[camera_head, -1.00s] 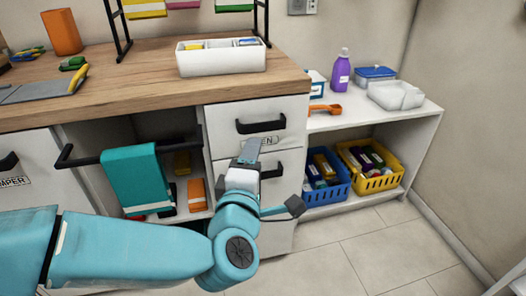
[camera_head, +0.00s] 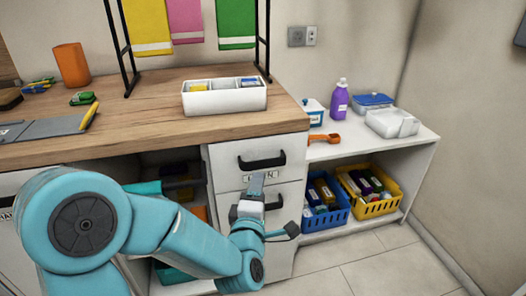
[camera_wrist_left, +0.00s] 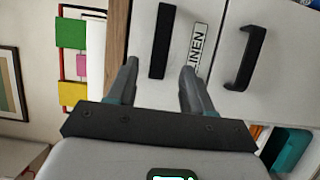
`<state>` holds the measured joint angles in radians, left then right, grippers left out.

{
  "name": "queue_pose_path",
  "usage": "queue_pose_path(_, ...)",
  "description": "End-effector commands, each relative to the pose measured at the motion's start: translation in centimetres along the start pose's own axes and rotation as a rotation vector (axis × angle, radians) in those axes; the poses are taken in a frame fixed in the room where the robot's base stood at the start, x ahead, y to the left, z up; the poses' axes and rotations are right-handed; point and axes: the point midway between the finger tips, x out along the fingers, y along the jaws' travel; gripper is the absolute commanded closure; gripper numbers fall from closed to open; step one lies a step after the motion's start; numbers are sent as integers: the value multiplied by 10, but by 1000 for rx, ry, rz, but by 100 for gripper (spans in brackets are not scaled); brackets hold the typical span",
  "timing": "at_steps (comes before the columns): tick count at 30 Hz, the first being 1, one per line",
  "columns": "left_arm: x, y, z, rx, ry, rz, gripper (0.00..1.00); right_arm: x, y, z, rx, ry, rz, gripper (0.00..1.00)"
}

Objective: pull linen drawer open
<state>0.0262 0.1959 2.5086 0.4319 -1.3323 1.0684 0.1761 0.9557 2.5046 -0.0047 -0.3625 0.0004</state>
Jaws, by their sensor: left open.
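The linen drawer (camera_head: 228,172) is the upper white drawer under the worktop, and it is shut. Its black bar handle (camera_head: 262,161) has the LINEN label below it, partly covered by my gripper in the head view. My left gripper (camera_head: 257,180) is open and empty in front of the drawer, just below the handle in the head view. In the left wrist view the handle (camera_wrist_left: 162,38) lies between the two open fingers of the gripper (camera_wrist_left: 159,66). I cannot tell whether the fingers reach around it. My right gripper is not in view.
A lower drawer with its own black handle (camera_wrist_left: 246,58) sits below. A white organizer (camera_head: 225,98) stands on the worktop above. To the right, a shelf unit holds a blue basket (camera_head: 328,219) and a yellow basket (camera_head: 385,208). The floor in front is clear.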

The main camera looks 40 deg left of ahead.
Motion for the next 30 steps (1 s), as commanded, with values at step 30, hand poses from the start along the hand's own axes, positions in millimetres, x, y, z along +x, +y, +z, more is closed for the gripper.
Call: queue_pose_path(30, 92, -2, 0, -8, -6, -2, 59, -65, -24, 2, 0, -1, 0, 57)
